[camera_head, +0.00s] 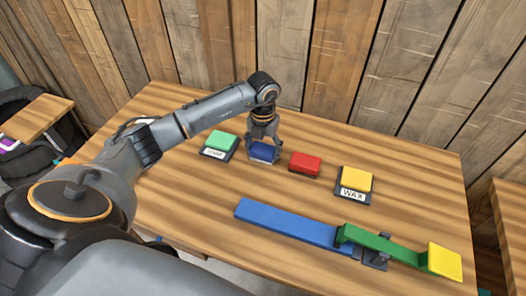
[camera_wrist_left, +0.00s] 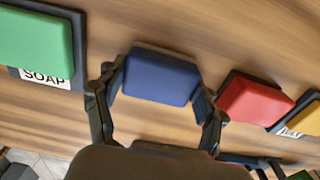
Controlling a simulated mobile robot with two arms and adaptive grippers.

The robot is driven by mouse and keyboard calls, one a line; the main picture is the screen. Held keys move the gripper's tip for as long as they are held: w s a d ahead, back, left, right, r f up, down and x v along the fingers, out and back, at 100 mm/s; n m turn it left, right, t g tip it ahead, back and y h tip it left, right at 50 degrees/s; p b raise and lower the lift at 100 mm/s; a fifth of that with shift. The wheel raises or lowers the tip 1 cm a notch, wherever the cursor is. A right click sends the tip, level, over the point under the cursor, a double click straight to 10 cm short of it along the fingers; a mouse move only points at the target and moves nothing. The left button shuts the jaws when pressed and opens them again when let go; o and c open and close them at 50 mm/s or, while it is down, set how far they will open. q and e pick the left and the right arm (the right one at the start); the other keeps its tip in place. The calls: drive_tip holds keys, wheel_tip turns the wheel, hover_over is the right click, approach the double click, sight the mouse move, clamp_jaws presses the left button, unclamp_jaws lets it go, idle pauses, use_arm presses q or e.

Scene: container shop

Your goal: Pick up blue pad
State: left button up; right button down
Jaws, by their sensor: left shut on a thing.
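The blue pad (camera_head: 262,153) is in the back middle of the table in the head view, between the green and the red pads. My left gripper (camera_head: 263,138) comes down on it from above, with its fingers on either side. In the left wrist view the blue pad (camera_wrist_left: 161,77) sits between the two fingers of my left gripper (camera_wrist_left: 158,90), which is shut on it. Whether the pad is clear of its base cannot be told. My right gripper is in neither view.
A green pad (camera_head: 221,140) on a SOAP-labelled base is left of the blue one. A red pad (camera_head: 305,161) and a yellow pad (camera_head: 357,178) on a WAX base are to the right. A long blue bar (camera_head: 290,223) and a green bar (camera_head: 382,244) lie in front. A plank wall (camera_head: 330,60) stands behind.

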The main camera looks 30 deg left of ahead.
use_arm(q)
drive_tip(key=shift+r, duration=0.1)
drive_tip(key=shift+w+r+b, duration=0.1)
drive_tip(key=shift+r+b, duration=0.25)
drive_tip(key=shift+r, duration=0.25)
drive_tip(key=s+d+r+b, duration=0.2)
drive_tip(key=s+d+r, duration=0.4)
drive_tip(key=s+r, duration=0.5)
drive_tip(key=shift+s+r+b, duration=0.3)
drive_tip(key=shift+s, duration=0.55)
drive_tip(key=shift+d, duration=0.1)
